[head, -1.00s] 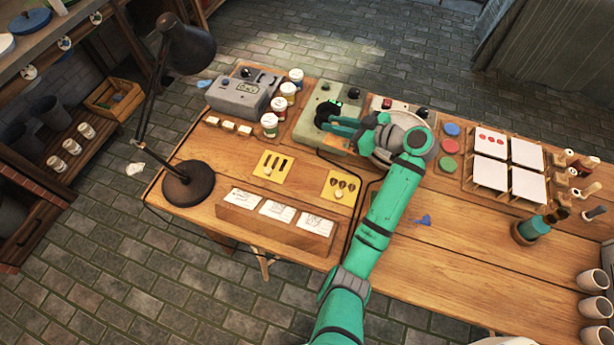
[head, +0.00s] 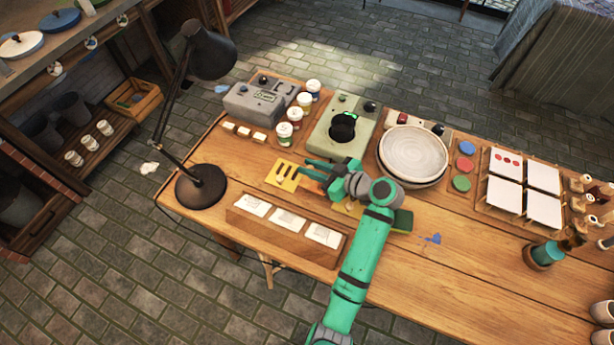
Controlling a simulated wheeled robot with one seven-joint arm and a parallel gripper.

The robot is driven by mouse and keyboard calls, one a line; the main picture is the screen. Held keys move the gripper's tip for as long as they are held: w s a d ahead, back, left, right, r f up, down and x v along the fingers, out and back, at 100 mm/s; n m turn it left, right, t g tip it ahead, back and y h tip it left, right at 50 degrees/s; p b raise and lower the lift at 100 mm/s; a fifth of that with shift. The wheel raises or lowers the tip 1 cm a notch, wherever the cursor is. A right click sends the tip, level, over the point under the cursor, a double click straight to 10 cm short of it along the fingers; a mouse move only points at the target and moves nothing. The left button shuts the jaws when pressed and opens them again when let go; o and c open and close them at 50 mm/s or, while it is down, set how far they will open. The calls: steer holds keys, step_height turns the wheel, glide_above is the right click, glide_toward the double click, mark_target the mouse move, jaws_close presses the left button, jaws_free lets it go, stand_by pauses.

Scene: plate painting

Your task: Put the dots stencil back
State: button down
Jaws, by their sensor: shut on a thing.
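My gripper (head: 318,172) is low over the table, between two yellow stencils. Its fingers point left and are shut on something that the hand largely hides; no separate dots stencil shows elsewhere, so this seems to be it. A yellow stencil with dark slots (head: 283,175) lies flat just left of the fingertips. Part of a second yellow stencil (head: 354,208) shows below the hand, mostly covered by my arm. I cannot tell whether the held thing touches the table.
A wooden block with white cards (head: 270,228) lies in front. A black lamp (head: 201,186) stands left. Behind are a green-grey machine (head: 356,143), paint jars (head: 284,133) and a stack of plates (head: 413,152). A green and yellow sponge (head: 403,221) sits right of my arm.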

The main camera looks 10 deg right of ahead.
steer(key=shift+a+f, duration=0.3)
steer(key=shift+f, duration=0.1)
steer(key=shift+s+a+f, duration=0.1)
steer(key=shift+a+f, duration=0.05)
steer(key=shift+f, duration=0.8)
steer(key=shift+s+a+f, duration=0.1)
steer(key=shift+f, duration=0.8)
steer(key=c, duration=1.6)
jaws_free()
steer(key=v, duration=1.2)
steer(key=shift+w, duration=0.1)
